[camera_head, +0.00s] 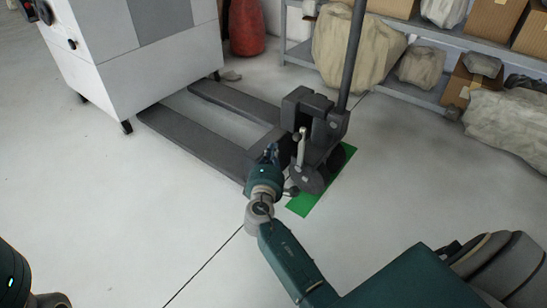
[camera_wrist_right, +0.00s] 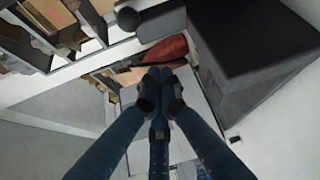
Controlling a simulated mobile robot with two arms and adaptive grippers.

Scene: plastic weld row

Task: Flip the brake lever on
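The brake lever (camera_head: 301,148) looks like the light grey upright rod with a rounded end on the near side of the dark pallet jack (camera_head: 318,120). My right gripper (camera_head: 270,153) is just left of this lever, close to the jack's body and at the near end of its forks. No hold on the lever shows. In the right wrist view, the blue fingers of my right gripper (camera_wrist_right: 160,80) come together at the tips, with nothing seen between them. A dark round-ended bar (camera_wrist_right: 155,20) lies beyond the fingertips; I cannot tell for sure whether it is the lever. My left gripper is not in view.
The jack stands partly on a green floor mark (camera_head: 304,204). A white cabinet (camera_head: 150,65) stands behind the forks (camera_head: 236,102).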

